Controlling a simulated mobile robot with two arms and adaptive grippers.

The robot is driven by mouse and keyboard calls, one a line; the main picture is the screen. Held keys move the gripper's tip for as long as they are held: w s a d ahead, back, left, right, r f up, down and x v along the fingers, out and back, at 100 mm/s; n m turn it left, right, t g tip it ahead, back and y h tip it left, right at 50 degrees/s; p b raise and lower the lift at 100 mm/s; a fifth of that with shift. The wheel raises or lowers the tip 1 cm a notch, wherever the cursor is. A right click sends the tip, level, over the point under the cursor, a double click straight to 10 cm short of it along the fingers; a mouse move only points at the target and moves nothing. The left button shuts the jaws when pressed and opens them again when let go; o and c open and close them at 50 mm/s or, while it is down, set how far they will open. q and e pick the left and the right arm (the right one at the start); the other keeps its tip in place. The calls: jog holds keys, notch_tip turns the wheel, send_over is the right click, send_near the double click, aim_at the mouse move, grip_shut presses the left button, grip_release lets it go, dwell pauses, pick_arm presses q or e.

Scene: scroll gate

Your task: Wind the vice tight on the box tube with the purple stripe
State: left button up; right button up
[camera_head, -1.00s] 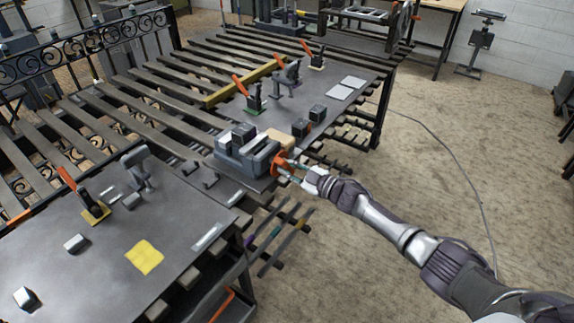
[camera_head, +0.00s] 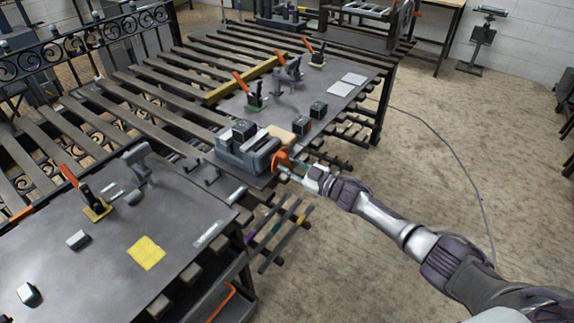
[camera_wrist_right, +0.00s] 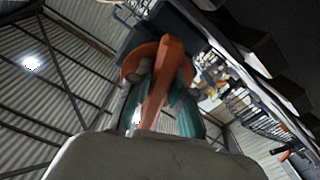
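The grey vice (camera_head: 240,158) is fixed at the near edge of the far table. Its orange handle (camera_head: 281,160) faces the open floor. My right gripper (camera_head: 287,170) is at this handle. In the right wrist view, the gripper's two teal fingers lie on either side of the orange handle bar (camera_wrist_right: 160,85), their tips against it. Whether a tube sits between the vice jaws cannot be made out. Several dark tubes with coloured stripes, one purple (camera_head: 250,238), lie on a rack below the table gap. My left gripper is out of view.
A tan block (camera_head: 281,135) and dark blocks (camera_head: 318,110) stand near the vice. Orange-handled clamps (camera_head: 254,100) stand behind. The near table (camera_head: 105,255) holds a yellow sheet (camera_head: 146,253) and small blocks.

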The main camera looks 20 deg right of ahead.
jog(key=o, duration=0.4)
jog(key=shift+s+d, duration=0.15)
jog(key=shift+c, duration=0.2)
jog(key=v, duration=1.2)
jog(key=shift+o, duration=0.2)
